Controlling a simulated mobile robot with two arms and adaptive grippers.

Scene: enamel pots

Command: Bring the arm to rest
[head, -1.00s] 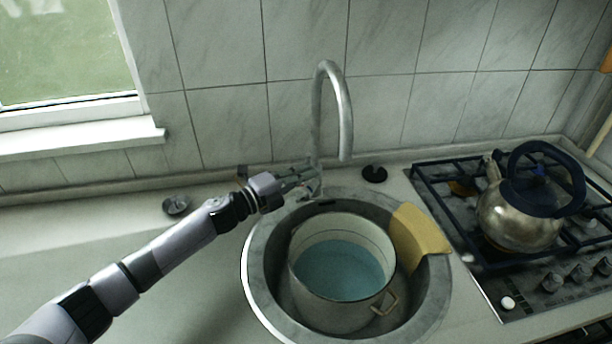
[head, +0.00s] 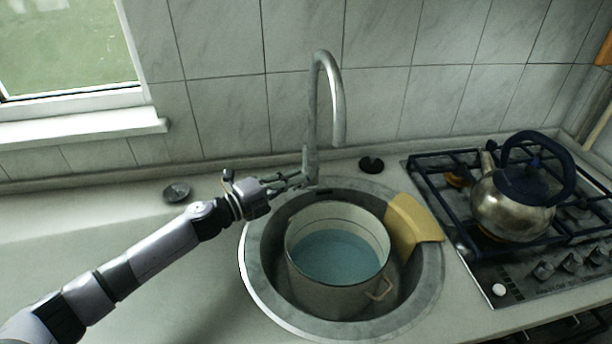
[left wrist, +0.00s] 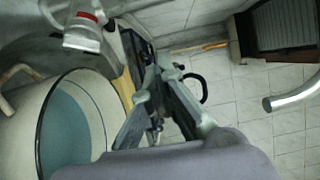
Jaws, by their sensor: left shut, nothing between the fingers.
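My left arm reaches in from the left in the head view. Its gripper (head: 295,181) is shut and empty, just left of the base of the curved metal faucet (head: 335,110) and above the back rim of the round sink. I cannot tell whether the fingertips touch the faucet. The closed fingers also show in the left wrist view (left wrist: 160,95). A pale enamel pot (head: 330,292) with bluish water stands upright in the sink; it also shows at the left of the left wrist view (left wrist: 98,120). My right gripper is not in view.
The sink (head: 262,290) has a yellow cloth (head: 412,220) over its right rim. A kettle (head: 510,205) stands on the gas stove (head: 480,262) at the right. A black knob (head: 371,164) and a metal drain piece (head: 176,191) sit on the counter. The left counter is mostly clear.

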